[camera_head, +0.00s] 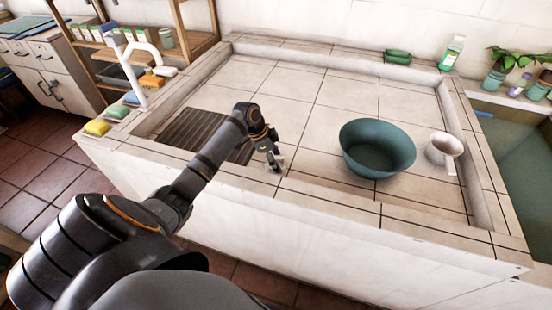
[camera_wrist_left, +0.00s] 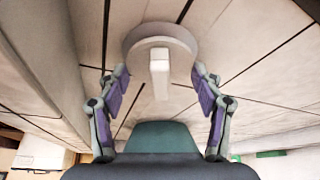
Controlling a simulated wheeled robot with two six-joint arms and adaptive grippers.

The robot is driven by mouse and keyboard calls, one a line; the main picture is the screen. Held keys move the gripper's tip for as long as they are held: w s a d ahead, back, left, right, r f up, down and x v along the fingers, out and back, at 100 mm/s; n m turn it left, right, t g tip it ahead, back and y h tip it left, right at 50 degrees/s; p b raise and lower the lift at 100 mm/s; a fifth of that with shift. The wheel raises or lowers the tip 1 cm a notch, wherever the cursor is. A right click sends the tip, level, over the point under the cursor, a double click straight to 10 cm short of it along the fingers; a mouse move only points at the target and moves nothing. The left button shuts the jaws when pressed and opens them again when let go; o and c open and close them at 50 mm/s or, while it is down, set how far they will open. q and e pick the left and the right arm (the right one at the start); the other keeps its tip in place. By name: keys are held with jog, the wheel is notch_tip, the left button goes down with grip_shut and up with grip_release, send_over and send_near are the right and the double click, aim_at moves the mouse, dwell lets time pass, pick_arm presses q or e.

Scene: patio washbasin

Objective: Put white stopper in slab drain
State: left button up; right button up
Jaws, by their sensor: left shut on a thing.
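The white stopper (camera_wrist_left: 160,68), a pale round disc with a square white knob, shows at the top middle of the left wrist view. The fingers of my left gripper (camera_wrist_left: 160,78) are at both sides of its rim, shut on it. In the head view my left gripper (camera_head: 273,156) points down low over the tiled slab (camera_head: 345,105), near its front edge, with a bit of the white stopper (camera_head: 279,161) at its tips. I cannot make out the drain hole; the gripper or stopper may hide it. My right gripper is not in view.
A dark slatted grate (camera_head: 188,130) lies left of the gripper. A teal basin (camera_head: 377,150) and a white mug (camera_head: 443,149) stand to the right. A white tap (camera_head: 138,60) and sponges (camera_head: 97,127) are at the left rim. The slab's back middle is clear.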

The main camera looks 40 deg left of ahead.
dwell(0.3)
pick_arm(q)
jog(key=shift+p, duration=0.45)
jog(key=shift+f+b, duration=0.3)
jog(key=shift+f, duration=0.2)
jog(key=o, duration=0.9)
jog(key=shift+c, duration=0.2)
jog(key=p+v, duration=1.1)
jog(key=p, duration=0.1)
dwell(0.4)
